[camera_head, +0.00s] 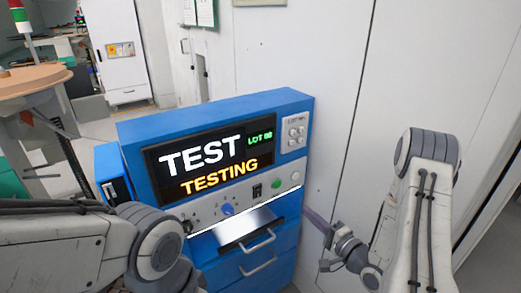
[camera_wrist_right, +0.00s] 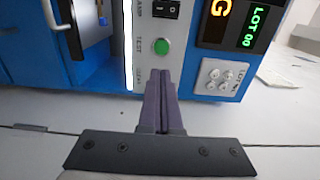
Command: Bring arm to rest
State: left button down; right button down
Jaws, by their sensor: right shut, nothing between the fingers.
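My right gripper (camera_head: 308,212) is at the right side of the blue test station (camera_head: 215,108), its purple fingers pointing toward the front panel. In the right wrist view the fingers (camera_wrist_right: 159,76) are pressed together with nothing between them. Their tips appear just below the round green button (camera_wrist_right: 161,46); whether they touch the panel I cannot tell. The green button also shows in the head view (camera_head: 276,183), up and left of the gripper. The station's screen (camera_head: 210,160) reads TEST and TESTING. My left arm comes in from the left, but its gripper is not visible.
An open drawer or tray (camera_head: 236,226) with a handle sticks out under the panel. A white wall (camera_head: 335,70) stands close behind and right of the station. A round wooden table (camera_head: 32,80) with a signal light is at the far left.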

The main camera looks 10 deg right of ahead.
jog(key=a+r+n+g+h+p, duration=0.2)
jog(key=a+r+n+g+p, duration=0.15)
jog(key=a+n, duration=0.25)
jog(key=a+r+n+g+h+p, duration=0.1)
jog(key=a+r+n+g+p, duration=0.15)
jog(key=a+n+g, duration=0.3)
jog(key=s+a+r+n+g+p, duration=0.1)
jog(key=s+a+r+n+g, duration=0.1)
jog(key=s, duration=0.7)
jog(key=s+a+r+n+g+h+p, duration=0.1)
jog(key=s+a+r+n+g+p, duration=0.1)
jog(key=s+r, duration=0.4)
jog(key=s+a+r+n+g+h+p, duration=0.1)
jog(key=s+a+r+n+g, duration=0.2)
jog(key=s, duration=0.9)
jog(key=a+r+n, duration=0.2)
jog(key=shift+n+g, duration=0.35)
jog(key=shift+g, duration=0.05)
jog(key=shift+w+a, duration=0.1)
dwell(0.5)
